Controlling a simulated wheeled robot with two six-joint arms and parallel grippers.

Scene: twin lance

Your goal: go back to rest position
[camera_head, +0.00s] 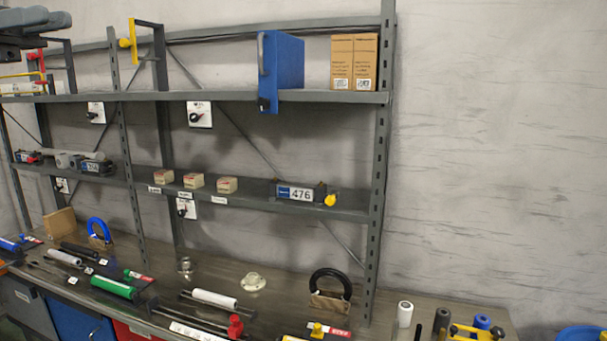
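Part of my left gripper (42,22) shows as dark grey blocks in the top left corner of the head view, cut off by the picture edge. It appears in front of the upper left end of the shelf rack (230,97). Its fingertips are not clear, so I cannot tell whether it is open or shut, and nothing is clearly seen in it. My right gripper is not in view.
A workbench (440,300) with tools, a green cylinder (113,287) and a white cylinder (214,299) runs below the rack. A blue binder-like case (283,60) and cardboard boxes (354,60) stand on the upper shelf. The wall at right is bare.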

